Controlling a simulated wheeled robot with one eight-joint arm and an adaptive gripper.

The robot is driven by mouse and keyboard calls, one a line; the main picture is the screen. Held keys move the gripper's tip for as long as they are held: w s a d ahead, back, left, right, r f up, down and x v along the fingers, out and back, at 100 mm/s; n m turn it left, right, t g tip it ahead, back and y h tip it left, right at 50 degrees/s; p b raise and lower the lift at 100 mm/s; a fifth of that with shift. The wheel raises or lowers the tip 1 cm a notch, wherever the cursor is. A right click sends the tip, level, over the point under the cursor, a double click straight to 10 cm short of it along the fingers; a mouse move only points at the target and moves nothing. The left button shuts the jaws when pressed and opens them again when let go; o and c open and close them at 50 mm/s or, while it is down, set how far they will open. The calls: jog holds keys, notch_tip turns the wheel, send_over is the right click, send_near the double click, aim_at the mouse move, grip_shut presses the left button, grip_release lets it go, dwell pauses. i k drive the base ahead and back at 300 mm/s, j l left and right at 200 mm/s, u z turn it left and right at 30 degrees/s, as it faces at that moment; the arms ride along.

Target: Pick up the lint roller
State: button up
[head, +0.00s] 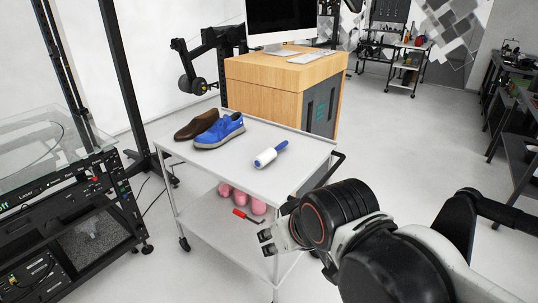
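The lint roller (270,154) has a white cylinder and a blue handle. It lies on the white top shelf of a metal cart (225,167), toward the right side, with its handle pointing up and right. My gripper (265,243) is in front of the cart, nearer to me and lower in the picture than the roller, and apart from it. Its fingertips point left and look spread with nothing between them. Nothing hides the roller.
A blue shoe (219,131) and a brown shoe (196,124) sit left of the roller on the cart. Pink objects (242,199) and a red-handled item (243,215) lie on the lower shelf. A wooden desk (270,85) stands behind.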

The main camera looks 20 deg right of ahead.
aim_at(260, 160)
jog(key=z, duration=0.35)
jog(key=i+j+z, duration=0.2)
jog(key=z, duration=0.15)
jog(key=i+j+z, duration=0.2)
jog(key=z, duration=0.15)
jog(key=i+j+z, duration=0.1)
jog(key=j+z, duration=0.25)
jog(key=i+j, duration=0.15)
jog(key=j, duration=0.25)
jog(key=i+j+z, duration=0.1)
jog(key=j, duration=0.25)
jog(key=i+j, duration=0.15)
jog(key=j, duration=0.25)
jog(key=i+j+z, duration=0.15)
jog(key=j, duration=0.25)
